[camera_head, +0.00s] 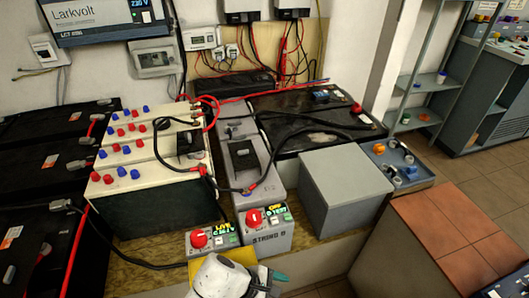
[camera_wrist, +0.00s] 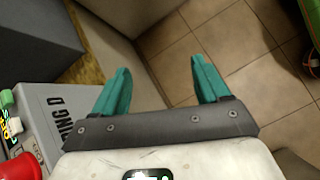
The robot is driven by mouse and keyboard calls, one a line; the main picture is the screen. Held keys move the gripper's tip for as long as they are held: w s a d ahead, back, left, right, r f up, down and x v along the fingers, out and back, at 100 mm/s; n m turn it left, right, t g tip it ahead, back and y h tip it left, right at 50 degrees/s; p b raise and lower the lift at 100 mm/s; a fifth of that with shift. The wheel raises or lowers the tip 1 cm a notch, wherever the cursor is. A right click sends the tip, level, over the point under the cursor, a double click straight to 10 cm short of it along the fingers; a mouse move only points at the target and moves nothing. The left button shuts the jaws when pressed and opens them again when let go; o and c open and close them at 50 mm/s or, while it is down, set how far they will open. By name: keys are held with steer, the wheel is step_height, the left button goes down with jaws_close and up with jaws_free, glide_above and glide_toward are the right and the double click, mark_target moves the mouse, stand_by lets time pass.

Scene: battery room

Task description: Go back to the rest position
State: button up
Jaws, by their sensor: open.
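My gripper (camera_wrist: 160,88) shows in the wrist view with two teal fingers spread apart and nothing between them. Tiled floor and the side of a bench lie beyond the fingers. In the head view my white wrist is at the bottom centre, in front of the bench edge, and the fingertips are mostly hidden. Just behind it stand two grey switch boxes with red knobs, the left box (camera_head: 212,240) and the right box (camera_head: 268,235). A grey box with printed letters (camera_wrist: 62,110) is close to the left finger in the wrist view.
A plain grey box (camera_head: 345,190) stands right of the switch boxes. Black batteries (camera_head: 45,180) and a cream-topped battery bank (camera_head: 150,150) fill the left. A blue-grey tray of small parts (camera_head: 400,165) is at the right. An orange-tiled surface (camera_head: 460,235) stands at the lower right.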

steer(key=s+d+f+m+g+y+p, duration=0.1)
steer(key=s+d+m+g+y+p, duration=0.3)
steer(key=d, duration=0.7)
steer(key=s+d+r+m+t+y, duration=0.2)
steer(key=s+d+r+m, duration=0.3)
steer(key=s, duration=0.3)
steer(key=s+d+r+m+t+y, duration=0.2)
steer(key=s+d+r+m, duration=0.4)
steer(key=s+d+m, duration=0.1)
steer(key=shift+s+d, duration=0.3)
steer(key=shift+s, duration=0.55)
